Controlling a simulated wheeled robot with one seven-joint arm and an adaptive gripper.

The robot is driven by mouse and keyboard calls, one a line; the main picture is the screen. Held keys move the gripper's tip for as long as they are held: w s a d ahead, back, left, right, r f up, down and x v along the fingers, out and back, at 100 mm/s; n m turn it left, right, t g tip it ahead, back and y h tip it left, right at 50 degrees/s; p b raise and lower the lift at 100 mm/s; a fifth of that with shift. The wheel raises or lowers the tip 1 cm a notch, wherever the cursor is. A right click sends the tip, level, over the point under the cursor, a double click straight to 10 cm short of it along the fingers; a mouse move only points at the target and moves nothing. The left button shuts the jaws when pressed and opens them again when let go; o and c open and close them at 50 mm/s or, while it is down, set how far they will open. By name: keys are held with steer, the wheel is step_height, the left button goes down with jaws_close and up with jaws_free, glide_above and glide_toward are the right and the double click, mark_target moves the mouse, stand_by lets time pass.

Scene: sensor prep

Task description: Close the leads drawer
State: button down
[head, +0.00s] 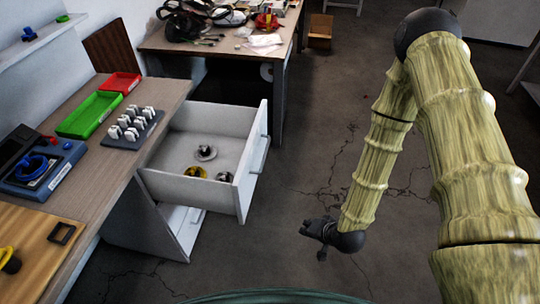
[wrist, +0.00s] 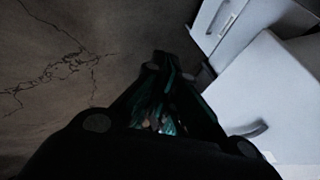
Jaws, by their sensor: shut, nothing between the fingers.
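A white drawer (head: 240,196) under the workbench is pulled far out. It holds two dark-and-white coiled items and a yellow one, perhaps leads, and its front has a long handle (head: 258,154). A lower drawer (head: 188,236) beneath it is also partly out. No readable label shows which is the leads drawer. My gripper (head: 309,229) hangs low over the floor, right of the drawers and apart from them. In the wrist view my gripper (wrist: 160,60) is shut and empty. White drawer fronts (wrist: 265,95) fill the right of that view, one with a handle.
The workbench (head: 108,166) carries green (head: 90,113) and red (head: 120,82) trays, a grey rack (head: 131,128) and a blue device (head: 38,165). A cluttered table (head: 160,40) stands behind. The cracked floor (head: 310,130) right of the drawers is clear.

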steer(key=w+a+r+m+t+y+b, duration=0.1)
steer(key=w+r+m+t+y+b, duration=0.4)
steer(key=w, duration=0.6)
steer(key=w+r+m+t+b, duration=0.1)
steer(key=w+r+t+b, duration=0.25)
steer(key=w+b, duration=0.6)
steer(key=s+a+p+x, duration=0.1)
steer(key=a+p+x, duration=0.1)
steer(key=x, duration=1.2)
steer(key=shift+a+f, duration=0.15)
